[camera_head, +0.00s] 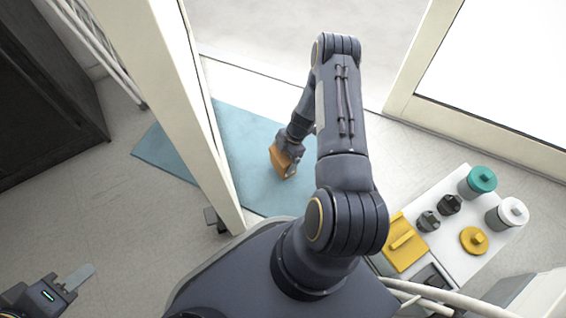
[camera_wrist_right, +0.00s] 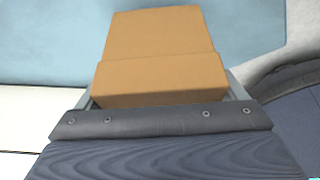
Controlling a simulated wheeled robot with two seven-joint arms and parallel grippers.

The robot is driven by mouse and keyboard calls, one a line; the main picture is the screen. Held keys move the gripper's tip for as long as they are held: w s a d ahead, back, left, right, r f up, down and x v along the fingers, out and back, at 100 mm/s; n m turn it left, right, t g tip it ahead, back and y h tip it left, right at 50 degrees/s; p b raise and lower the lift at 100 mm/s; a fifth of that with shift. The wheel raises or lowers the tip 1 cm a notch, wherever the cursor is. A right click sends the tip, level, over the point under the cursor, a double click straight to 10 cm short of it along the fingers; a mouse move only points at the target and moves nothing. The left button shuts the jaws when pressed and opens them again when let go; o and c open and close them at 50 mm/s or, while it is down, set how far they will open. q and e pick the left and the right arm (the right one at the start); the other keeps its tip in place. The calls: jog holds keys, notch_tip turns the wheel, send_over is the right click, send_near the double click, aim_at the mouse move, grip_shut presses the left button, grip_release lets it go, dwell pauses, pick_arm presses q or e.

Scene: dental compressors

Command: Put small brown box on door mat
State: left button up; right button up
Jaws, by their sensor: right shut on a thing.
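The small brown box (camera_head: 281,161) is in my right gripper (camera_head: 290,152), over the blue door mat (camera_head: 242,140) in the head view. In the right wrist view the box (camera_wrist_right: 160,52) sits between the fingers, with the blue mat (camera_wrist_right: 60,40) behind it. I cannot tell whether the box touches the mat. My right arm hides part of the mat's right side, and the door frame crosses its left part. My left gripper (camera_head: 75,277) is at the lower left, away from the mat, and its finger opening is not clear.
A white-framed door (camera_head: 185,110) stands across the mat's left part. A white table (camera_head: 455,215) at the right holds a teal-lidded jar (camera_head: 478,181), a white jar (camera_head: 508,213) and yellow items. A dark cabinet (camera_head: 45,90) stands at the far left. Bare floor lies left of the door.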

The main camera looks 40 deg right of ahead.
notch_tip(320, 180, down, 3)
jog(key=shift+f+b, duration=0.1)
jog(key=shift+b, duration=0.4)
jog(key=o, duration=0.8)
